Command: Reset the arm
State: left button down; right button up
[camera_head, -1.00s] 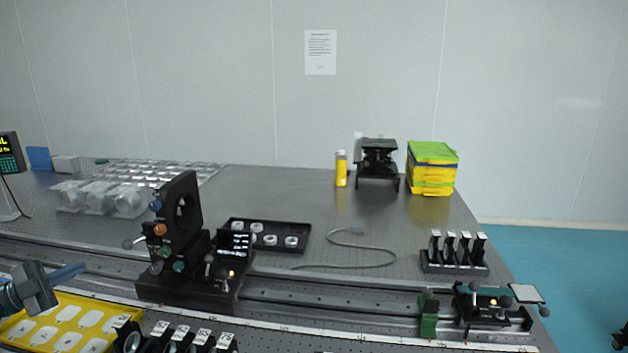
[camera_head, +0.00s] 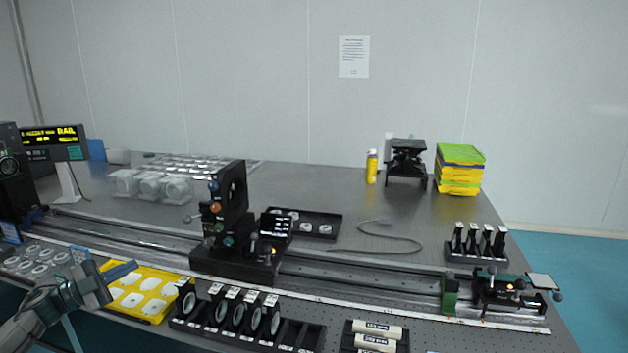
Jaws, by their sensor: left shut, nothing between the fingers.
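My left gripper (camera_head: 117,272) is at the lower left in the head view, with its arm (camera_head: 50,312) reaching up from the bottom left corner. Its blue-grey fingers are shut with nothing between them. They appear over the left end of a yellow tray (camera_head: 147,309) that holds several white pieces; I cannot tell how high above it they are. My right gripper is not in view.
A long rail (camera_head: 350,271) runs across the table, carrying a black optical mount (camera_head: 229,207) and a smaller stage (camera_head: 507,293). A black rack of lenses (camera_head: 305,337) and labelled white tubes (camera_head: 377,328) are at the front. A lit display (camera_head: 55,142) stands left. Bare tabletop (camera_head: 300,185) lies behind the mount.

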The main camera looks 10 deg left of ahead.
pick_arm(q)
jog(key=s+d+f+n+y, duration=0.3)
jog(key=d+f+n+y, duration=0.4)
jog(key=d+f, duration=0.2)
jog(key=s+d+f+n+y, duration=0.2)
jog(key=d+f+n+y, duration=0.55)
jog(key=f, duration=0.25)
jog(key=s+d+f+n+g, duration=0.15)
jog(key=s+d+g, duration=0.3)
jog(key=s, duration=0.55)
jog(key=s+d+f+n+g, duration=0.1)
jog(key=s+d+f+g, duration=0.15)
jog(key=s+d, duration=0.55)
jog(key=s+d+f+n+g, duration=0.1)
jog(key=s+d+n+g, duration=0.3)
jog(key=s, duration=0.7)
jog(key=a+f+m+g, duration=0.1)
jog(key=a+f, duration=0.1)
jog(key=f, duration=1.2)
jog(key=a+f+m+g, duration=0.1)
jog(key=a+f, duration=0.1)
jog(key=f, duration=1.3)
jog(key=s+a+f, duration=0.1)
jog(key=s+f, duration=1.6)
jog(key=f, duration=0.3)
jog(key=shift+s+a+g, duration=0.2)
jog(key=shift+a+g, duration=0.15)
jog(key=shift+g, duration=0.05)
